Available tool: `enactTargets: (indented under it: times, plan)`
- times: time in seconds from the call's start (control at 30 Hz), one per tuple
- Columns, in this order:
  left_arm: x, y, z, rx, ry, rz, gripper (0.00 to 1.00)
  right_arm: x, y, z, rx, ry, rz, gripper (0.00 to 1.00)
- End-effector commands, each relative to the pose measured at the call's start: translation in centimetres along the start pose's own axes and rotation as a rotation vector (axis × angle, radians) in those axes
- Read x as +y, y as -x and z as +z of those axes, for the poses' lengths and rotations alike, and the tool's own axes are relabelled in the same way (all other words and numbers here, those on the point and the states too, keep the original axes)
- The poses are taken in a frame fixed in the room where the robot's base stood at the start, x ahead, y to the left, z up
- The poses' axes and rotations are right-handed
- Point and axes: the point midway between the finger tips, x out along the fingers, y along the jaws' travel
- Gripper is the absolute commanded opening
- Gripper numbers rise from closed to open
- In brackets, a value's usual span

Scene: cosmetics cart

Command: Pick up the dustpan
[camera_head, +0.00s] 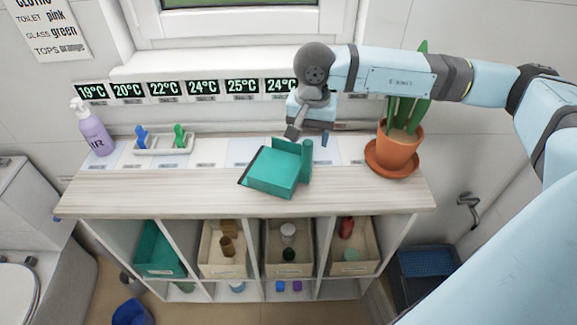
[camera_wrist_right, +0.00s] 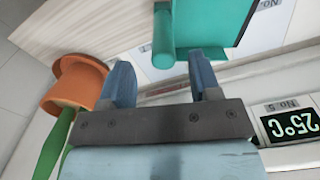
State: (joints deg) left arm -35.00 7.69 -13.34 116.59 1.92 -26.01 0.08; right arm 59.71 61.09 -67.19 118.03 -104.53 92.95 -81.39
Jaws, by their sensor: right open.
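The teal dustpan (camera_head: 272,170) lies on the wooden cart top, near its middle, with its handle (camera_head: 307,158) on the right side. My right gripper (camera_head: 309,135) is just behind the dustpan, open and empty. In the right wrist view the gripper's two blue fingers (camera_wrist_right: 162,76) are spread apart. The rounded handle (camera_wrist_right: 163,42) lies ahead of the gap between them, with the dustpan's flat body (camera_wrist_right: 212,22) beside it. I cannot tell whether a finger touches the dustpan. My left gripper is not in view.
A white tray (camera_head: 163,145) with blue and green items and a purple bottle (camera_head: 94,128) stand at left. Temperature displays (camera_head: 203,88) line the back. The front of the cart top (camera_head: 180,190) is clear.

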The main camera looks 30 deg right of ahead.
Motion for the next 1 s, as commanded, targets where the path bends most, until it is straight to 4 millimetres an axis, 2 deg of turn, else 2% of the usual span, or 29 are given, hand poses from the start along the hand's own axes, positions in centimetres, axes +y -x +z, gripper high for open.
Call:
enactTargets:
  times: [0.17,0.43,0.73,0.77,1.0]
  plan:
    - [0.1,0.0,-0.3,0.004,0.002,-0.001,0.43,-0.1,-1.3,0.0,-0.003,0.000,0.002,0.57]
    - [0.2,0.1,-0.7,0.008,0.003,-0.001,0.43,-0.3,-5.1,0.0,-0.004,-0.001,0.002,0.57]
    - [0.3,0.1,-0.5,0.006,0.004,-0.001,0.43,-0.3,-5.7,0.0,-0.001,-0.001,0.000,0.57]
    - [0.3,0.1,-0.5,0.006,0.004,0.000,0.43,-0.3,-5.7,0.0,-0.001,-0.001,0.000,0.55]
    - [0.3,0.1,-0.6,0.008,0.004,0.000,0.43,-0.3,-5.7,0.0,-0.002,-0.001,0.000,0.00]
